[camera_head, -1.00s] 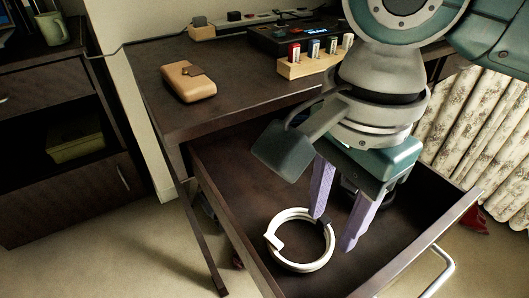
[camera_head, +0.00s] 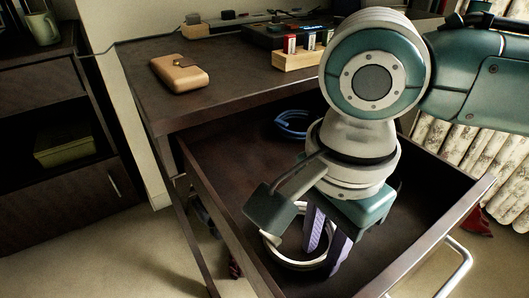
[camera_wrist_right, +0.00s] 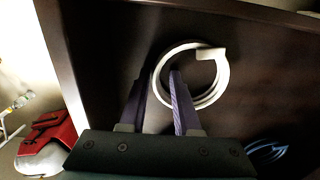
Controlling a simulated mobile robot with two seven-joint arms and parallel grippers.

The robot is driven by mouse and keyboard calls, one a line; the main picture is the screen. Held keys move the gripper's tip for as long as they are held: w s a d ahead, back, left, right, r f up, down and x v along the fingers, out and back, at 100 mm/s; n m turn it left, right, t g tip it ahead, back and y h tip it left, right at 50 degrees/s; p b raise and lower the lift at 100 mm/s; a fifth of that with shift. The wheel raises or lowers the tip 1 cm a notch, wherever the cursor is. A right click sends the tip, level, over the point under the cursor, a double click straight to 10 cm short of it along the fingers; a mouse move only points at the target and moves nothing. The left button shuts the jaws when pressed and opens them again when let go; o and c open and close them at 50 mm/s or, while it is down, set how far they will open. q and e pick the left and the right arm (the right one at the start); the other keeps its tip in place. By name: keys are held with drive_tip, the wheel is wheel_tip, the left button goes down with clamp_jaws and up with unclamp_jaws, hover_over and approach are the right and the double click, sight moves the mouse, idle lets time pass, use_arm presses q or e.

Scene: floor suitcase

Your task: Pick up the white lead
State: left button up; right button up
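The white lead (camera_head: 298,265) is a round coil lying on the floor of the open drawer (camera_head: 215,215), near the drawer's left side. It also shows in the right wrist view (camera_wrist_right: 224,72). My right gripper (camera_head: 320,261) points down over the coil, fingers apart and nothing held. In the right wrist view, the fingers (camera_wrist_right: 160,74) overlap the left part of the coil, one near its outer left edge and one over its inside. I cannot tell how far above the drawer floor the tips are. The gripper hides part of the coil. My left gripper is out of view.
A coiled blue lead (camera_head: 291,123) lies at the back of the drawer. The drawer walls close in around the gripper. On the desk are a brown case (camera_head: 180,73) and a wooden block (camera_head: 296,60) with several coloured sticks. A red and white item (camera_wrist_right: 47,135) lies outside the drawer.

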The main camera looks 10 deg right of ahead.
clamp_jaws()
idle(0.4)
